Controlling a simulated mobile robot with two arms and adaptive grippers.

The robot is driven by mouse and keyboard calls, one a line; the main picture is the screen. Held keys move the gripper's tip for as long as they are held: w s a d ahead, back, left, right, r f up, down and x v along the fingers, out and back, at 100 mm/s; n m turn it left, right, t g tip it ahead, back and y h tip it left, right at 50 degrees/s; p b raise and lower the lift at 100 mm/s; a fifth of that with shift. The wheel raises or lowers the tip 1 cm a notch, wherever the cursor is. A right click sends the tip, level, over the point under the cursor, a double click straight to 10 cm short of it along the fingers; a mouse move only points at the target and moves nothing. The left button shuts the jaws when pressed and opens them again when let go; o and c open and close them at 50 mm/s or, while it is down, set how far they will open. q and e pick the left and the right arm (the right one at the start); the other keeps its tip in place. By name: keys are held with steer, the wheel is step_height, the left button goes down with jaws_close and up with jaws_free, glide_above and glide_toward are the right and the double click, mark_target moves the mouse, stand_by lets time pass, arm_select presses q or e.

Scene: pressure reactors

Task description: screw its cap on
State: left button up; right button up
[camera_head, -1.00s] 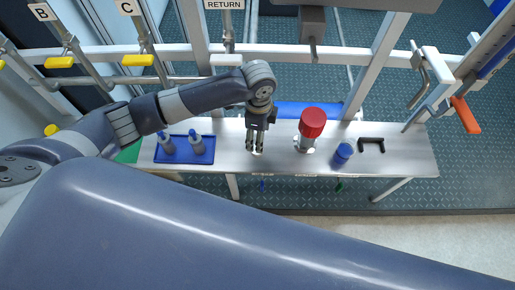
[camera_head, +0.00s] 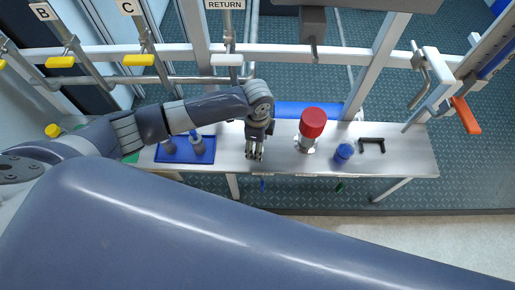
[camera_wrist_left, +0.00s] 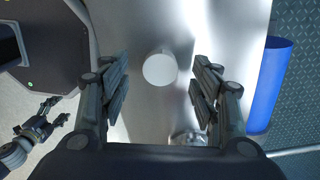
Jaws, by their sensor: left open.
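My left gripper (camera_head: 255,155) hangs over the middle of the steel bench, pointing down. In the left wrist view its fingers (camera_wrist_left: 160,95) are open on either side of a small white round piece (camera_wrist_left: 159,68), seen from above; it could be a cap, and I see no contact with it. A grey cylinder with a red top (camera_head: 313,123) stands right of the gripper. A blue-topped bottle (camera_head: 343,152) stands farther right. What appears to be my right gripper (camera_wrist_left: 45,118) shows small at left in the wrist view.
The steel bench (camera_head: 400,160) has bare room at its right end. A black bracket (camera_head: 371,145) lies on it. Frame posts and pipes with yellow, white and orange (camera_head: 466,114) handles rise behind. A blue cylinder (camera_wrist_left: 268,85) lies beside the bench in the wrist view.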

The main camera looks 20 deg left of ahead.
arm_select(q)
steer(key=shift+f, duration=0.95)
steer(key=c, duration=0.8)
steer(key=shift+r, duration=0.1)
steer(key=shift+r, duration=0.65)
steer(key=shift+s+r, duration=0.15)
steer(key=shift+r, duration=0.4)
steer(key=shift+s+r, duration=0.15)
steer(key=shift+r, duration=0.35)
steer(key=s, duration=0.5)
steer(key=s+r, duration=0.1)
steer(key=s, duration=0.9)
steer(key=shift+s+d+r, duration=0.2)
steer(key=shift+d, duration=0.15)
